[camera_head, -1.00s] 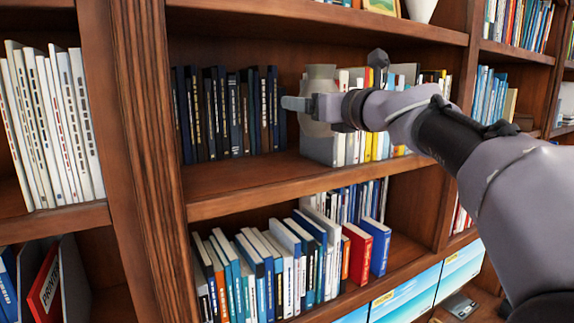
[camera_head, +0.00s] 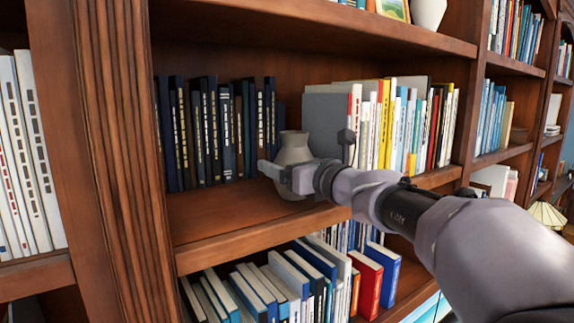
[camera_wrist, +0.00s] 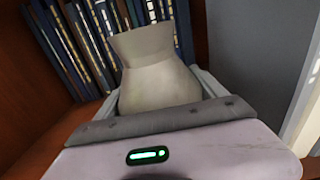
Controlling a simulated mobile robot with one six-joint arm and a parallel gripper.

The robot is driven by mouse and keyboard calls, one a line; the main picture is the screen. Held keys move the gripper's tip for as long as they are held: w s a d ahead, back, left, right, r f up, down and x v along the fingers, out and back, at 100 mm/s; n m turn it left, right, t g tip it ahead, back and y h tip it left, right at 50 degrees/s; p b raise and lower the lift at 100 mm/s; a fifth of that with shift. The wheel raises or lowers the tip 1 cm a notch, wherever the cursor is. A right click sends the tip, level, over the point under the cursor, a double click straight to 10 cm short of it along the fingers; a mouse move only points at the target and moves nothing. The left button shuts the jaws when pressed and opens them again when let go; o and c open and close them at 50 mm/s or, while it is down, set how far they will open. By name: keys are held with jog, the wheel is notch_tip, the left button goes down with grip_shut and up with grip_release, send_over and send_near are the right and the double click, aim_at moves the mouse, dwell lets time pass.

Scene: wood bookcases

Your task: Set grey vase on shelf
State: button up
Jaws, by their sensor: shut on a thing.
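The grey vase (camera_head: 293,150) is upright at the middle shelf of the bookcase, in front of the gap between dark books and pale books. Its flared neck and rounded body also show in the wrist view (camera_wrist: 155,70). My gripper (camera_head: 277,173) is shut on the vase's body, with a finger on each side. The vase's base is low, close to the shelf board (camera_head: 225,212); I cannot tell whether it touches. My gripper hides part of its lower body.
Dark blue books (camera_head: 215,130) stand left of the vase. A grey book or panel (camera_head: 325,122) and several pale and coloured books (camera_head: 395,125) stand to its right. A wooden upright (camera_head: 110,150) bounds the shelf at left. Bare shelf lies in front of the dark books.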

jog(key=o, duration=2)
jog(key=shift+s+d+r, duration=0.1)
jog(key=shift+s+d, duration=0.15)
jog(key=shift+s, duration=0.1)
jog(key=shift+c, duration=0.2)
jog(key=shift+w+a, duration=0.2)
jog(key=shift+w, duration=0.2)
jog(key=shift+s+d+f, duration=0.2)
jog(key=b+v, duration=0.3)
jog(key=v, duration=0.8)
jog(key=shift+s+d+r+b, duration=0.15)
jog(key=shift+s+b, duration=0.1)
jog(key=shift+b, duration=0.05)
